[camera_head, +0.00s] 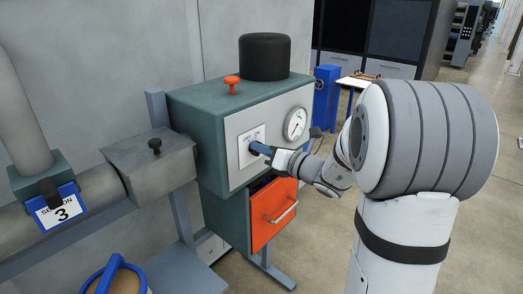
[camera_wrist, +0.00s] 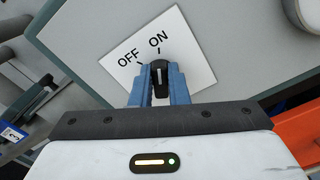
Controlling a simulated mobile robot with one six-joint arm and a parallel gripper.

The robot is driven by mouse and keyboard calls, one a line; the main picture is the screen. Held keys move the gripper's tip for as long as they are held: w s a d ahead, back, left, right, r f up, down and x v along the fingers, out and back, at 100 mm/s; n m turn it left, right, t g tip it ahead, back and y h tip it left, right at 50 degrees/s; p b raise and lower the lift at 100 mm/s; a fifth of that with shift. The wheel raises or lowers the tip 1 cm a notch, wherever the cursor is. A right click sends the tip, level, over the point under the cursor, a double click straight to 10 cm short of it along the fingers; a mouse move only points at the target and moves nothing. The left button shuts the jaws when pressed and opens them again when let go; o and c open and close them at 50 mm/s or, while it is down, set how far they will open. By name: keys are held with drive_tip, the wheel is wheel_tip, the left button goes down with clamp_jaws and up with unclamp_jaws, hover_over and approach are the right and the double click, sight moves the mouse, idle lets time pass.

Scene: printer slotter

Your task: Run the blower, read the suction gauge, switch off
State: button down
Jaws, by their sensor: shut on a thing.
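The blower unit is a green box (camera_head: 205,112) with a pale front panel. Its black rotary switch (camera_wrist: 159,76) sits on a white plate (camera_wrist: 190,55) marked OFF and ON. The blue fingers of my gripper (camera_wrist: 159,88) are shut on the switch from both sides. In the head view my gripper (camera_head: 261,149) reaches the plate from the right and hides most of the switch. The white mark on the switch appears to point toward ON. The round white suction gauge (camera_head: 295,124) is on the panel, right of the switch; its needle is too small to read surely.
A red knob (camera_head: 232,82) and a black cap (camera_head: 264,57) stand on top of the box. A grey duct (camera_head: 95,187) with a "SECTION 3" sign (camera_head: 57,208) is at left. Floor shows at lower right.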

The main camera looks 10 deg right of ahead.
drive_tip(key=shift+f+n+b, duration=0.15)
drive_tip(key=shift+n+b, duration=0.15)
drive_tip(key=n+b, duration=0.3)
drive_tip(key=b, duration=0.2)
drive_tip(key=n+b, duration=0.4)
drive_tip(key=b, duration=0.2)
drive_tip(key=n+b, duration=0.4)
drive_tip(key=b, duration=0.1)
drive_tip(key=shift+s+a+b, duration=0.25)
drive_tip(key=shift+a+b, duration=0.1)
drive_tip(key=c, duration=1.4)
unclamp_jaws()
drive_tip(key=shift+r, duration=0.2)
